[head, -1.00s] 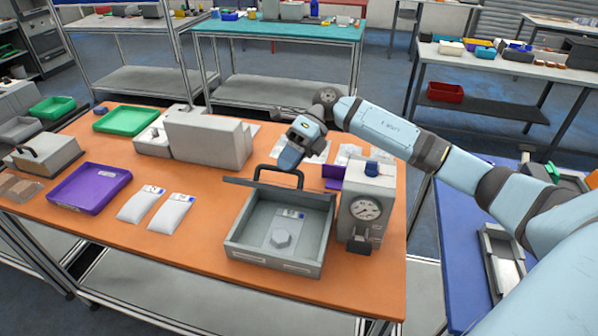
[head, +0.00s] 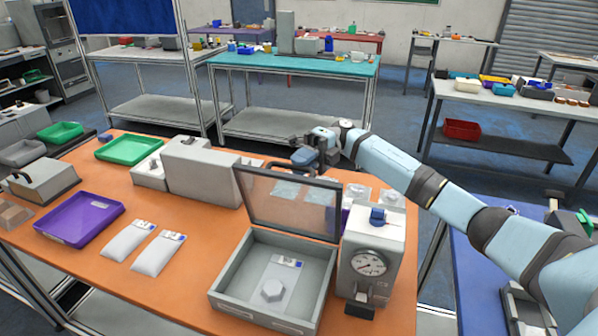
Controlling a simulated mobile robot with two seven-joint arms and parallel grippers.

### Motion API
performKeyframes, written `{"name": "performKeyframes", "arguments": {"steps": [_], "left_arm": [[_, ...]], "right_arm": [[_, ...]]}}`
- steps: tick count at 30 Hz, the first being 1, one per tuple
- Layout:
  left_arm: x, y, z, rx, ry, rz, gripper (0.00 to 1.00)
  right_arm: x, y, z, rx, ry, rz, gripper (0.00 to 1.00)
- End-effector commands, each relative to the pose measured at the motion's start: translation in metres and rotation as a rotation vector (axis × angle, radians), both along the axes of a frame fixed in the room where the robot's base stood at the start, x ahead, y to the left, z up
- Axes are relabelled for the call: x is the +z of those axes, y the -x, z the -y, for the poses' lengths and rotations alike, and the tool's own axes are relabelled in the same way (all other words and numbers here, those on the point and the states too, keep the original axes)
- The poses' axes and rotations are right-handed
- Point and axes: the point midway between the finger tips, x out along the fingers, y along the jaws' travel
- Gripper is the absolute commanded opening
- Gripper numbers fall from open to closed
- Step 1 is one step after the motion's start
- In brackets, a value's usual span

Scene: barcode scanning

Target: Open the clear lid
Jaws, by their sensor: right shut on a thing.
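A grey box (head: 228,283) stands open at the front of the orange table. Its clear lid (head: 290,203), with a dark grey frame, stands raised at the box's back edge, and I see the table through it. Inside the box lies a clear bag (head: 275,282) with a hexagonal piece and a label. My right gripper (head: 306,163) is shut on the handle at the lid's top edge; the fingers and handle are partly hidden. My left gripper is not in view.
A grey gauge device (head: 370,262) stands close to the box's right. Two white packets (head: 130,241) and a purple tray (head: 80,218) lie to the left. Grey boxes (head: 203,172) and a green tray (head: 130,148) stand at the back.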

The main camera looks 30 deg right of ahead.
Motion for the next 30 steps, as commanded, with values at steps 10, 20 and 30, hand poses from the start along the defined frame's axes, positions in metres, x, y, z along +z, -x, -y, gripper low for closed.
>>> {"name": "performKeyframes", "arguments": {"steps": [10,20,30], "left_arm": [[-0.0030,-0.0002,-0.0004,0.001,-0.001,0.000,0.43],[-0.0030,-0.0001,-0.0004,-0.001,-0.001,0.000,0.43],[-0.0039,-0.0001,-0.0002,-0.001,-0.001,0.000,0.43]], "right_arm": [[-0.0011,-0.0035,0.0037,-0.001,-0.023,-0.021,0.00],[-0.0010,-0.0033,0.0037,-0.001,-0.022,-0.021,0.37],[-0.0012,-0.0041,0.0058,-0.001,-0.021,-0.019,0.40]]}}
